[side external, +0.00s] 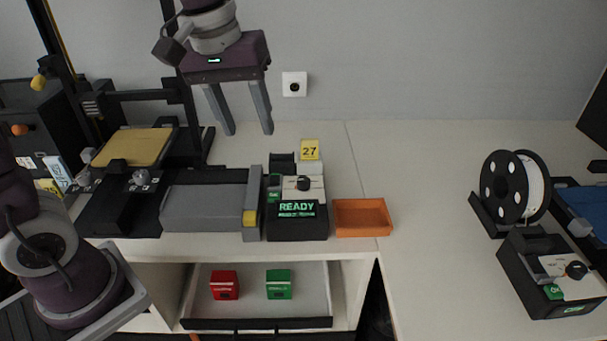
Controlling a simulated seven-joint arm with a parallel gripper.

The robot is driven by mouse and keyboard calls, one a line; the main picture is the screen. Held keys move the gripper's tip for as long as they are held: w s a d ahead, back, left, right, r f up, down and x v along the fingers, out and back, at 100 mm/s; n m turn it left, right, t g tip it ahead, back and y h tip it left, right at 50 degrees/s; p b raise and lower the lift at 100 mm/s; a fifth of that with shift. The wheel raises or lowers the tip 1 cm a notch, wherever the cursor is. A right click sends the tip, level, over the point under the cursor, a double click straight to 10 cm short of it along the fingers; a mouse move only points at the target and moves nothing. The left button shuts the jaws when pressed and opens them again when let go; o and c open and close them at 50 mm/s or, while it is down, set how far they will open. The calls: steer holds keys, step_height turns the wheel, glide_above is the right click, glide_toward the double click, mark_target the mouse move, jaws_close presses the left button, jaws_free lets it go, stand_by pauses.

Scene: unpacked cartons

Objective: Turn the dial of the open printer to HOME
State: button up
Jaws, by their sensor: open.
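The open-frame printer (123,204) with a yellow bed (134,147) stands at the left. To its right, past a grey block, is a black control box (297,229) with a lit green READY display.
The grey block (205,208) and an orange tray (362,217) flank the control box. A yellow 27 tag (310,150) stands behind it. Below, an open drawer (310,300) holds a red box (224,285) and a green box (278,284). A filament spool (508,188) stands right; the middle-right table is clear.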

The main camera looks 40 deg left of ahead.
mark_target(304, 180)
steer(key=w+f+n+g, duration=0.1)
steer(key=w+f, duration=0.2)
steer(key=w, duration=0.1)
steer(key=w+f+n, duration=0.2)
steer(key=w+f, duration=0.2)
steer(key=w+d+f+n+g, duration=0.1)
steer(key=w+f+n, duration=0.1)
steer(key=w+f, duration=0.1)
steer(key=shift+w+f+g, duration=0.15)
steer(key=shift+w+g, duration=0.15)
steer(key=shift+w, duration=0.1)
step_height(304, 180, down, 7)
steer(key=shift+f, duration=0.15)
steer(key=shift+w, duration=0.1)
steer(key=shift+c, duration=0.5)
jaws_close()
